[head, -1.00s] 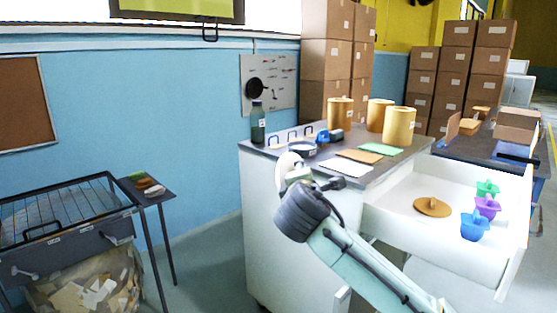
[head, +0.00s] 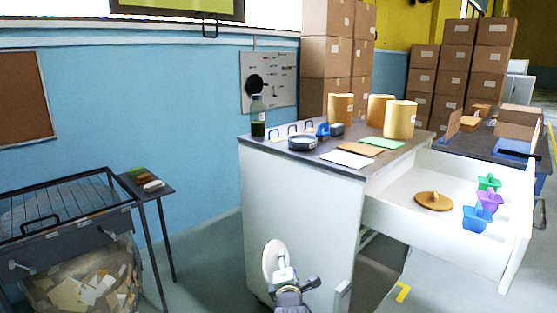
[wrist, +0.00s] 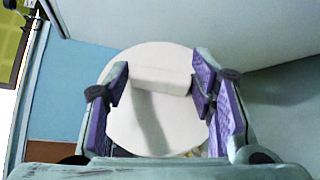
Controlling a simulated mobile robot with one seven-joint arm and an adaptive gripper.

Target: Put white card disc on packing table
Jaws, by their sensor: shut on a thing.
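The white card disc (wrist: 150,120) fills the middle of the wrist view, with a white block-shaped grip on its face. My gripper (wrist: 158,90) has its purple pads on either side of this block and is shut on it. In the head view the disc (head: 271,259) is upright, seen nearly edge-on, at my gripper (head: 284,276). They are in front of the white cabinet side, below the top of the dark-topped table (head: 272,147), which looks like the packing table. The disc is apart from that top.
A small side table (head: 160,194) stands left.

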